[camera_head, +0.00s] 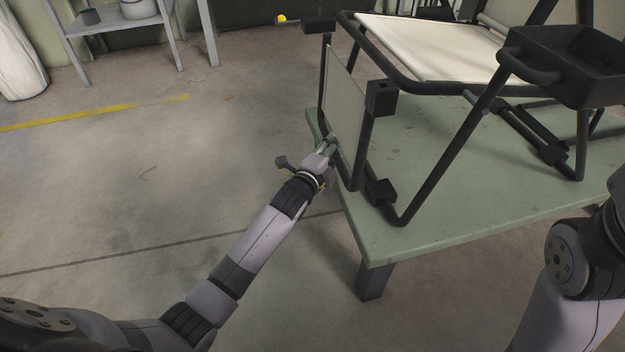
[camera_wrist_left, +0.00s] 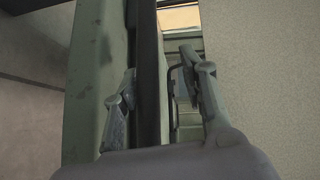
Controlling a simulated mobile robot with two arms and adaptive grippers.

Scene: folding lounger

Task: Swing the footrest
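The lounger has a dark tubular frame and a pale seat (camera_head: 435,45), and stands on a green table. Its footrest (camera_head: 344,100), a pale panel in a dark frame, hangs steeply down at the lounger's left end. My left gripper (camera_head: 329,146) is at the footrest's lower part. In the left wrist view, my left gripper's fingers (camera_wrist_left: 160,95) are spread, with a dark frame bar (camera_wrist_left: 149,70) between them and gaps on both sides. The pale panel (camera_wrist_left: 262,75) fills the right of that view. My right arm shows at the right edge of the head view, but its gripper is out of frame.
The green table (camera_head: 430,215) has a clear front part. A black tray (camera_head: 575,60) is fixed at the lounger's upper right. A yellow-tipped knob (camera_head: 282,19) sticks out at the back left. A grey shelf (camera_head: 110,22) stands behind; floor left of the table is free.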

